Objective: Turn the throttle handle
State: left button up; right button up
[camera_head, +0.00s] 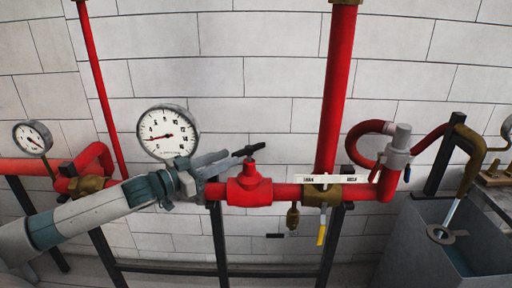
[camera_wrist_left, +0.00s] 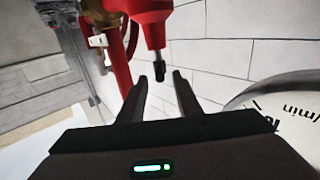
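A red valve body (camera_head: 250,188) sits on the red horizontal pipe in the head view, with a small dark stem on top. In the wrist view its red cone (camera_wrist_left: 153,33) ends in a black tip (camera_wrist_left: 160,72). To its right a brass valve (camera_head: 322,194) carries a white lettered bar (camera_head: 335,179), and a yellow handle (camera_head: 321,232) hangs below. I cannot tell for sure which part is the throttle handle. My left gripper (camera_head: 248,152) is just above and left of the red valve. In the wrist view its fingers (camera_wrist_left: 160,92) are apart, with the black tip just beyond them. My right gripper is out of view.
A large round gauge (camera_head: 168,132) is close behind my left wrist. A tall red pipe (camera_head: 338,90) rises above the brass valve. A black frame (camera_head: 219,245) holds the piping. A grey tank (camera_head: 410,245) stands at right. White block wall lies behind.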

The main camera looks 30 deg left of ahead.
aim_at(265, 144)
pick_arm(q)
jog(key=shift+p+x, duration=0.35)
jog(key=shift+x, duration=1.15)
jog(key=shift+p+x, duration=1.3)
jog(key=shift+x, duration=1.8)
jog(key=shift+p+x, duration=0.4)
jog(key=shift+x, duration=0.8)
jog(key=shift+d, duration=0.1)
grip_shut()
